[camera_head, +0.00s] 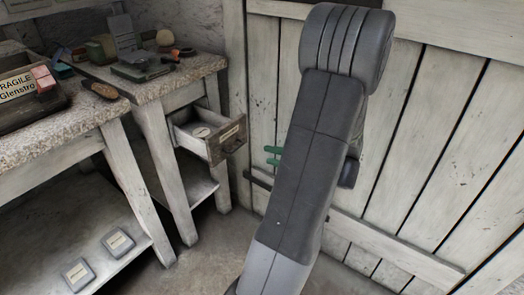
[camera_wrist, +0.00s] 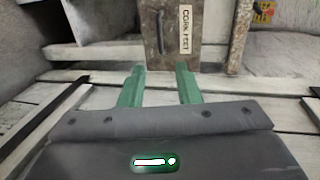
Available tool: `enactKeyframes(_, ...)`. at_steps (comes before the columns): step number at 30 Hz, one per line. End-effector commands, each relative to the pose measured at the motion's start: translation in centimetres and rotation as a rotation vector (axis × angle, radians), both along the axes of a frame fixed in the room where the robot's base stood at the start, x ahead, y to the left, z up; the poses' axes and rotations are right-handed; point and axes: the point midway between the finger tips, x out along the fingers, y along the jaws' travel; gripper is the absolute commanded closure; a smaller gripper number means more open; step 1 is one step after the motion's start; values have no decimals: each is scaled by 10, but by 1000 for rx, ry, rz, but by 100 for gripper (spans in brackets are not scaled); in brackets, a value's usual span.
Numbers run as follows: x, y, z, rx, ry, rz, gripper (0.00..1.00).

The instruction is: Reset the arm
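My arm (camera_head: 310,150) stands large in the middle of the head view, in front of the plank wall. The green fingers of my gripper (camera_head: 272,156) stick out to the left from behind it. In the wrist view the two green fingers of my gripper (camera_wrist: 160,75) are spread apart with nothing between them. Beyond the fingertips is the front of a drawer (camera_wrist: 167,50) with a dark handle and a label reading "CORK FEET". In the head view the drawer (camera_head: 212,147) is pulled out, to the left of my gripper and apart from it.
A stone-topped workbench (camera_head: 60,125) with white legs fills the left. Two labelled grey blocks (camera_head: 117,242) lie on the lower shelf. The plank wall (camera_head: 445,130) closes off the right.

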Motion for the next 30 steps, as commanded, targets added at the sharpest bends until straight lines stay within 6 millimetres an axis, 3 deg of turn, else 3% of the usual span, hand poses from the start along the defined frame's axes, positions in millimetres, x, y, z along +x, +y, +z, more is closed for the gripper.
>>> enactKeyframes(17,-5,-6,1,0,0,1,70)
enactKeyframes(23,7,10,-4,0,0,4,70)
enactKeyframes(30,32,43,-14,-1,-1,5,70)
